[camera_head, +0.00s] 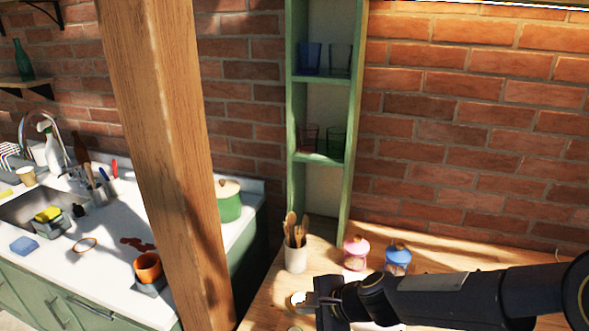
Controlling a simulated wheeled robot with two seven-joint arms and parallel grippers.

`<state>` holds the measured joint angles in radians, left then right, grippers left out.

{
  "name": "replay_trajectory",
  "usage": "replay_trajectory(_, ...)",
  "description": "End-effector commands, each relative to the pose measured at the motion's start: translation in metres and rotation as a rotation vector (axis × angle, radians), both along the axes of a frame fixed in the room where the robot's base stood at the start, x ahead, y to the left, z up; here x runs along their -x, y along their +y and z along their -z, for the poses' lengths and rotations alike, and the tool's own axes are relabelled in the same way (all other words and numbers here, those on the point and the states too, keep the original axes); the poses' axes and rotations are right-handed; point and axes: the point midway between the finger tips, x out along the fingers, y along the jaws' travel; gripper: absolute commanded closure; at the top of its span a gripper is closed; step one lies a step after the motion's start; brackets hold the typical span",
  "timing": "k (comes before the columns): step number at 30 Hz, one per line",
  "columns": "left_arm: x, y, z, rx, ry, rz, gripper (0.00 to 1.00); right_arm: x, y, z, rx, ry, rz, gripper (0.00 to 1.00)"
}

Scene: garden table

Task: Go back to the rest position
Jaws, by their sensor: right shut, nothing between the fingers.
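My right arm comes in from the right, low over the wooden table (262,310). My right gripper (318,300) points left near the table's front part and is shut with nothing in it. A small pale round item (299,299) shows just left of the fingertips; I cannot tell whether they touch. My left gripper is not in view.
A pot of wooden utensils (296,258), a pink jar (355,253) and a blue jar (398,259) stand behind my right gripper. A green shelf (297,190) with glasses rises behind. A wooden post (170,150) stands left, before a white counter (90,270).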

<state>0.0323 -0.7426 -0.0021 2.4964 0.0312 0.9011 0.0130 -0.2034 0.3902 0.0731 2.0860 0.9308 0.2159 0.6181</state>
Motion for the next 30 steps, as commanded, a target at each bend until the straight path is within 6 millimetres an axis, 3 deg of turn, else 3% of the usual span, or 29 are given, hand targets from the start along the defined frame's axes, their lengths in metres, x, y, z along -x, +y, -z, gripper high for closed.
replay_trajectory(4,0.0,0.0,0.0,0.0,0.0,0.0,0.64,0.032,-0.041,-0.048,0.097,-0.192,-0.174,1.0)
replay_trajectory(9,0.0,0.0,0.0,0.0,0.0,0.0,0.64,0.095,-0.093,-0.078,0.304,-0.399,-0.419,1.0)
replay_trajectory(15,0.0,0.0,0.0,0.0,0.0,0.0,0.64,0.171,-0.146,-0.076,0.589,-0.526,-0.66,1.0)
replay_trajectory(18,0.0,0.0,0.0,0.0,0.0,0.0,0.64,0.198,-0.164,-0.068,0.701,-0.542,-0.744,1.0)
replay_trajectory(24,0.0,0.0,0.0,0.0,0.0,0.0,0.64,0.223,-0.181,-0.058,0.808,-0.538,-0.827,1.0)
replay_trajectory(30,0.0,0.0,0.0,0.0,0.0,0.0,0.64,0.225,-0.182,-0.057,0.816,-0.537,-0.833,1.0)
